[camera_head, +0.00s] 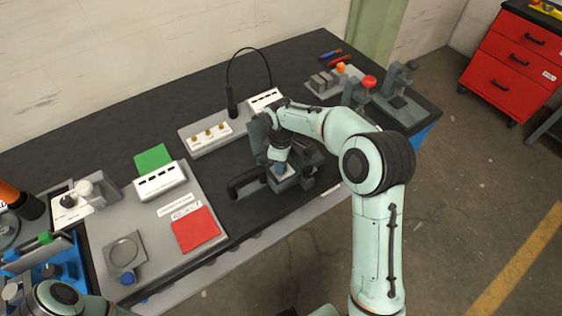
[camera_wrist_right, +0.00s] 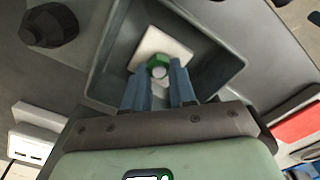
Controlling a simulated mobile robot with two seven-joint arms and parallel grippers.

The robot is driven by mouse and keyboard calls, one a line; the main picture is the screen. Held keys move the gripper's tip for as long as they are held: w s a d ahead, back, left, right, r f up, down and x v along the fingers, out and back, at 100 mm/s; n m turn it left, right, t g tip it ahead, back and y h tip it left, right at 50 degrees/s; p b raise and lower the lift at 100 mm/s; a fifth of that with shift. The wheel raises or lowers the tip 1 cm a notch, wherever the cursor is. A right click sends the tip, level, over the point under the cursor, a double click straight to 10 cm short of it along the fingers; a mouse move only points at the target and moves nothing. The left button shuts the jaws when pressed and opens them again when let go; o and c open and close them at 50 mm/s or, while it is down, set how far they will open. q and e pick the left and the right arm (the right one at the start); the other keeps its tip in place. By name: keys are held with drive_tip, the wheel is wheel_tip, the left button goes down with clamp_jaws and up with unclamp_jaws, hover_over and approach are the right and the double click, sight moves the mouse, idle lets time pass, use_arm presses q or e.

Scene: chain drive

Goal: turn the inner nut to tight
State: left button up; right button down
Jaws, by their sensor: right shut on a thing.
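A green nut (camera_wrist_right: 157,62) with a pale round centre sits over a white square plate (camera_wrist_right: 170,45) in the right wrist view. My right gripper (camera_wrist_right: 160,76) has its two blue fingers on either side of the nut and is shut on it. Whether this is the inner nut I cannot tell by sight. In the head view my right gripper (camera_head: 280,168) reaches down into the dark fixture (camera_head: 248,182) at the middle of the bench, and the nut is hidden there. Part of my left arm shows at the lower left, its gripper out of view.
Grey walls (camera_wrist_right: 225,62) surround the plate, and a dark knob (camera_wrist_right: 48,25) stands nearby. On the bench (camera_head: 85,130) are a white box with brass knobs (camera_head: 208,135), a red reject square (camera_head: 195,229) and a green square (camera_head: 153,158). Grey fixtures (camera_head: 397,80) stand at the right.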

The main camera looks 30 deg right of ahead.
drive_tip(key=m, duration=0.6)
drive_tip(key=shift+w+r, duration=0.1)
drive_tip(key=shift+w, duration=0.05)
drive_tip(key=m, duration=0.5)
drive_tip(key=shift+d+m+p, duration=0.2)
drive_tip(key=shift+m+p, duration=0.1)
drive_tip(key=shift+m, duration=0.1)
use_arm(q)
drive_tip(key=shift+w+r, duration=0.3)
drive_tip(key=shift+r, duration=0.15)
use_arm(e)
drive_tip(key=c, duration=0.9)
unclamp_jaws()
use_arm(q)
drive_tip(key=shift+w+r+p, duration=0.7)
drive_tip(key=shift+w+r, duration=0.1)
drive_tip(key=shift+r, duration=0.2)
use_arm(e)
wheel_tip(320, 180, up, 13)
drive_tip(key=shift+r, duration=0.2)
